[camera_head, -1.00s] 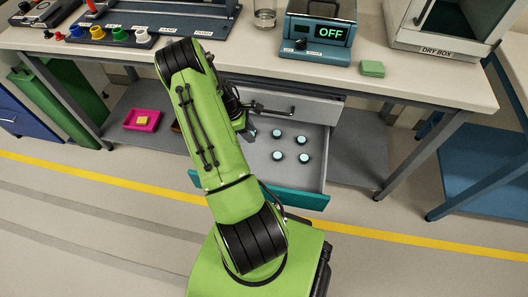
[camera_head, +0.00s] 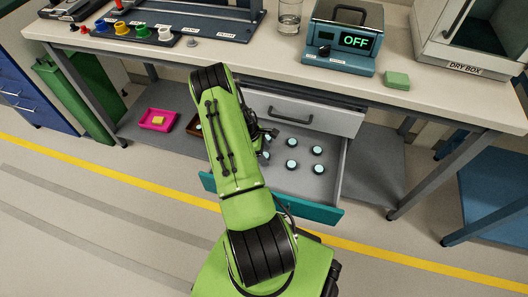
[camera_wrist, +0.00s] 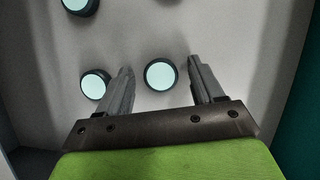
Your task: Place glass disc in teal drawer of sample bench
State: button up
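The teal drawer (camera_head: 322,213) of the sample bench (camera_head: 225,58) is pulled open below a shut grey drawer. Several small round discs with pale glassy tops and dark teal rims stand apart on its grey floor, one of them a disc (camera_head: 317,168) near the front. My gripper (camera_head: 268,137) is over the left back part of this drawer, partly hidden by my arm. In the wrist view, my gripper (camera_wrist: 160,68) is open, its two grey fingers apart. One disc (camera_wrist: 160,74) appears between the fingertips, and another disc (camera_wrist: 95,84) is just outside the left finger. I cannot tell whether the fingers touch any disc.
On the bench top are a glass beaker (camera_head: 289,15), a teal device reading OFF (camera_head: 340,40), a green block (camera_head: 397,80) and a dry box (camera_head: 475,40). A pink tray (camera_head: 158,120) with a yellow block lies on the lower shelf. The floor in front is open.

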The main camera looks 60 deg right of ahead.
jog(key=shift+r, duration=0.1)
jog(key=w+a+r+t+p, duration=0.1)
jog(key=w+a+r, duration=0.25)
jog(key=r, duration=0.45)
jog(key=w+a+r+m+t+p, duration=0.1)
jog(key=w+a+r+p, duration=0.1)
jog(key=w+r, duration=0.35)
jog(key=w+a+r+t+p, duration=0.1)
jog(key=w+a+r, duration=0.15)
jog(key=r, duration=0.65)
jog(key=w+a+r+m+t, duration=0.1)
jog(key=a+r+t, duration=0.1)
jog(key=a+r, duration=0.8)
jog(key=s+a+r+t, duration=0.1)
jog(key=s+a+r, duration=0.2)
jog(key=a, duration=0.3)
jog(key=s+a+r+m+t+y, duration=0.1)
jog(key=s+a+r+t, duration=0.1)
jog(key=s+a, duration=0.4)
jog(key=s+a+r+m+t, duration=0.1)
jog(key=s+a+r+t, duration=0.1)
jog(key=s+a+r, duration=0.2)
jog(key=a+r, duration=0.1)
jog(key=a, duration=0.2)
jog(key=shift+s+a+y, duration=0.3)
jog(key=shift+s, duration=0.1)
jog(key=shift+r, duration=0.1)
